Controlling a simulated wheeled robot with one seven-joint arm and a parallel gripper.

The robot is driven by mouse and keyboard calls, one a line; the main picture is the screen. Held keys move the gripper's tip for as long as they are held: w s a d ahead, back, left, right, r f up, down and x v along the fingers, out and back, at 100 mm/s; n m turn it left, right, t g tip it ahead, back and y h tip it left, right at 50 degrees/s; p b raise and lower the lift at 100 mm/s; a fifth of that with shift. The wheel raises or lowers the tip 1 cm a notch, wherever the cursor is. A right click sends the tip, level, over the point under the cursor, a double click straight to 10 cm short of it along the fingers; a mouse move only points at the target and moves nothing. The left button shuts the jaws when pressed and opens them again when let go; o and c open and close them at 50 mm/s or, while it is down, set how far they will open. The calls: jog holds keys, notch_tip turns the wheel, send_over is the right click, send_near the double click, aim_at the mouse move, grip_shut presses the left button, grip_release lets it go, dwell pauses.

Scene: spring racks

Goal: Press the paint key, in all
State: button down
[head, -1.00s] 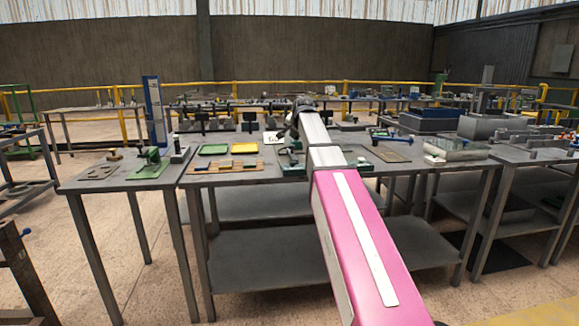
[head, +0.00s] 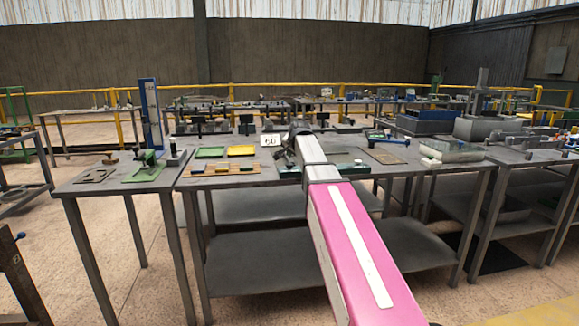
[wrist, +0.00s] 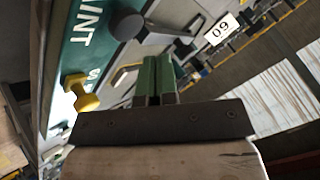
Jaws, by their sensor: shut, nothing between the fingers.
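In the wrist view a green panel (wrist: 75,40) carries white letters, of which "INT" can be read. A dark round knob (wrist: 127,24) and a yellow knob (wrist: 80,92) stand out beside the lettering. I cannot tell which of them is the paint key. My gripper (wrist: 156,62) shows as two green fingers side by side, shut and empty, apart from both knobs in the picture. In the head view the green panel (head: 345,167) lies on the table, partly hidden by my arm.
A white card marked "60" (head: 271,140) stands behind the panel. Green (head: 210,152) and yellow (head: 241,150) trays and a wooden strip (head: 220,169) lie to the left on the table. A flat brown plate (head: 386,156) and a blue-handled tool (head: 388,138) lie to the right.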

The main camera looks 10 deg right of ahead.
jog(key=shift+f, duration=0.7)
jog(key=shift+f, duration=0.1)
dwell(1.5)
jog(key=shift+f, duration=0.3)
jog(key=shift+f, duration=0.6)
dwell(1.0)
jog(key=shift+r, duration=1.05)
jog(key=shift+r, duration=2.5)
